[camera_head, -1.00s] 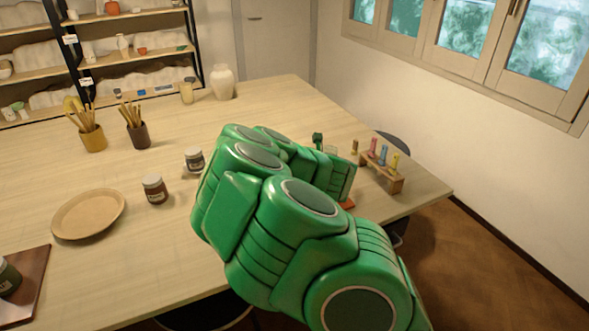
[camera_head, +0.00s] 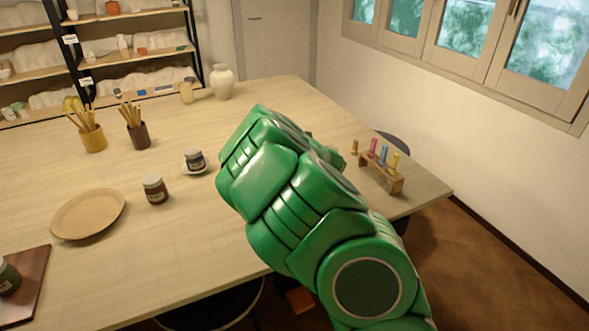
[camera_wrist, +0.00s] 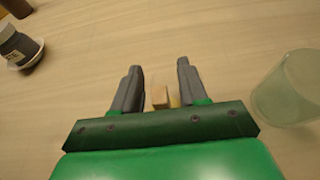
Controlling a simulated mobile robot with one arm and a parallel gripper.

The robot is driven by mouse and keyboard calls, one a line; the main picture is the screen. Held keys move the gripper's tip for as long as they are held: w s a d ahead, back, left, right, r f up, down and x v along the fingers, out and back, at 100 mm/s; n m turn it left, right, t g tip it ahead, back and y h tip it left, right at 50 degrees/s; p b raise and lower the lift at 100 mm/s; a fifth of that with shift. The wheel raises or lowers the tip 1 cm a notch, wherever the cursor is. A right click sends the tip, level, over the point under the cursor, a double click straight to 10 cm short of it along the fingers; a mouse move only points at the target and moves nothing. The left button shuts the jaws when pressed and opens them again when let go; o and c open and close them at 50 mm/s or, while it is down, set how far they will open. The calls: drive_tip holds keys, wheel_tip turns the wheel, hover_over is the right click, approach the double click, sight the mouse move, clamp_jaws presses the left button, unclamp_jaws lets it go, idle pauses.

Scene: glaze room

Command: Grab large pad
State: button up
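I cannot clearly identify a large pad in either view. In the wrist view my gripper (camera_wrist: 158,64) has its two grey fingers apart, with pale tabletop between the tips. A small tan block (camera_wrist: 160,97) shows between the fingers near the palm edge, with a bit of yellow (camera_wrist: 174,101) beside it. The block is narrower than the gap and mostly hidden by the palm. I cannot tell whether it is a pad. In the head view my green arm hides the gripper and the table under it.
A translucent cup (camera_wrist: 288,88) stands close right of my gripper. A labelled jar (camera_head: 195,161) sits on a small dish, with another jar (camera_head: 155,189) nearby. A wooden rack (camera_head: 381,178) with coloured pieces stands near the right edge. A round tan plate (camera_head: 88,214) lies left; bare table surrounds it.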

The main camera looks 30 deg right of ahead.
clamp_jaws()
drive_tip(key=shift+r, duration=0.1)
wheel_tip(320, 180, up, 10)
idle(0.8)
